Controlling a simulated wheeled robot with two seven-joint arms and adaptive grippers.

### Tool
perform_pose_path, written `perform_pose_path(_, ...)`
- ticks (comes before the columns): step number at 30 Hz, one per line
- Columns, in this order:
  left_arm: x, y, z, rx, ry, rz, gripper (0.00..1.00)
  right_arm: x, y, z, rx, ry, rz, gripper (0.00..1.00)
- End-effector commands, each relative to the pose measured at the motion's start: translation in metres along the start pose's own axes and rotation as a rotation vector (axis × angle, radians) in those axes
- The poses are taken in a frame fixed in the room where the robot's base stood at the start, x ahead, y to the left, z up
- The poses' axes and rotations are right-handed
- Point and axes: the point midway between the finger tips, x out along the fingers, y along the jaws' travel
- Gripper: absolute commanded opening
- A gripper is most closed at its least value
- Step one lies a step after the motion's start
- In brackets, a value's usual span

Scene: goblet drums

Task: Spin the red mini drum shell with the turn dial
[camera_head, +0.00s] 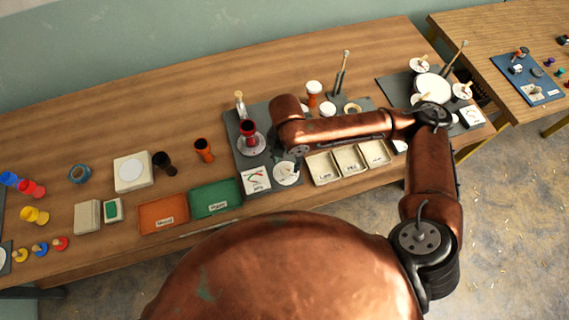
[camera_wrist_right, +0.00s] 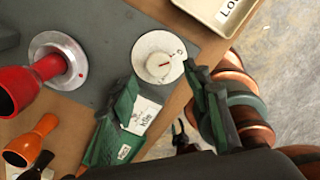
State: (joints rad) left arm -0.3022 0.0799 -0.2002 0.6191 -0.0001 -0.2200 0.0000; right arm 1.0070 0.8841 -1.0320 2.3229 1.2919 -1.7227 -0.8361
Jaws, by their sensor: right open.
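The red mini drum shell (camera_head: 248,129) stands on a round silver turntable (camera_head: 252,149) on a dark grey board. In the right wrist view the red shell (camera_wrist_right: 22,87) and the silver turntable (camera_wrist_right: 72,76) are at the left. The turn dial (camera_head: 286,173) is a white disc in front of the shell, to its right. In the wrist view the dial (camera_wrist_right: 150,45) shows a red and white pointer at its middle. My right gripper (camera_wrist_right: 160,77) is open, its green-black fingers apart just short of the dial, with nothing between them. My left gripper is not in view.
Orange (camera_head: 163,214) and green (camera_head: 214,197) trays lie left of the board. Three cream labelled trays (camera_head: 348,160) lie to its right. An orange goblet shell (camera_head: 204,149) and a black one (camera_head: 162,161) stand on the wooden table. My right forearm spans the board.

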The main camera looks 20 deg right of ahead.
Motion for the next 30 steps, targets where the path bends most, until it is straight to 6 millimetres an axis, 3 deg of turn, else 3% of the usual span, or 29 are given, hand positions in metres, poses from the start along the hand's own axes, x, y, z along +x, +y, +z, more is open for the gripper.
perform_pose_path(3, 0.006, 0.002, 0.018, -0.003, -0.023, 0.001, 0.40, 0.022, 0.000, 0.000, 0.002, 0.002, -0.001, 0.44)
perform_pose_path(6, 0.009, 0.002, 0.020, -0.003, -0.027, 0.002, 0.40, 0.035, 0.000, 0.000, 0.000, 0.001, -0.001, 0.44)
perform_pose_path(12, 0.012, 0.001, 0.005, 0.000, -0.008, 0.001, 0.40, 0.047, 0.001, 0.000, -0.002, 0.000, 0.001, 0.44)
perform_pose_path(20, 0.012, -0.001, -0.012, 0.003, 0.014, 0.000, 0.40, 0.047, 0.002, 0.000, -0.004, -0.001, 0.002, 0.44)
perform_pose_path(30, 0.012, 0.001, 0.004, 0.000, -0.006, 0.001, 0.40, 0.047, 0.002, 0.000, -0.003, -0.001, 0.001, 0.21)
